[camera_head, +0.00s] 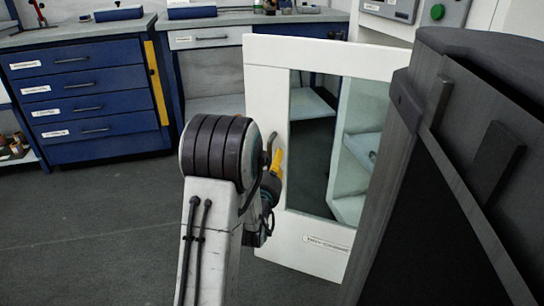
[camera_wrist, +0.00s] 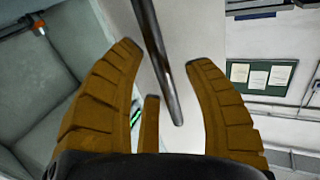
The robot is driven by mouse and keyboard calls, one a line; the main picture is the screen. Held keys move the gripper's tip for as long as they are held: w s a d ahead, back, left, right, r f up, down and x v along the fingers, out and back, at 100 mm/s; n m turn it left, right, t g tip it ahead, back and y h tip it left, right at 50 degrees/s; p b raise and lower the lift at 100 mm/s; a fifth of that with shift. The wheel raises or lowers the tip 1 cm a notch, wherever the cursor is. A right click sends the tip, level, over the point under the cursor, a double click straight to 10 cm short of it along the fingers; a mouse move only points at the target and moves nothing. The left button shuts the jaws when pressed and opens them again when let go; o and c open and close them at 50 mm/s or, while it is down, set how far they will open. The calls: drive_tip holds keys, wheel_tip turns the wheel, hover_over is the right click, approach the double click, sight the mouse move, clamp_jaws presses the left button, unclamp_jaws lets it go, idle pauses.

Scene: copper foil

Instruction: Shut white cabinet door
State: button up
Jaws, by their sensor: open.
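The white cabinet door (camera_head: 266,85) stands open in the head view, with a glass pane (camera_head: 311,140) in its frame and a label near its bottom edge. Its curved metal handle (camera_head: 271,142) is on the left side of the frame, partly hidden by my arm. My gripper (camera_head: 279,162), with yellow fingers, is beside the handle. In the wrist view my gripper (camera_wrist: 163,57) is open, and the dark handle bar (camera_wrist: 157,65) shows between the fingers. I cannot tell whether any finger touches it.
A blue drawer cabinet (camera_head: 85,90) stands at the back left, beside a workbench (camera_head: 210,104). A dark grey panelled body (camera_head: 440,150) fills the right side. White shelves (camera_head: 352,185) show through the glass. The grey floor (camera_head: 90,220) at the left is clear.

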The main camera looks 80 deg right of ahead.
drive_tip(key=shift+d, duration=0.2)
idle(0.3)
clamp_jaws()
idle(0.3)
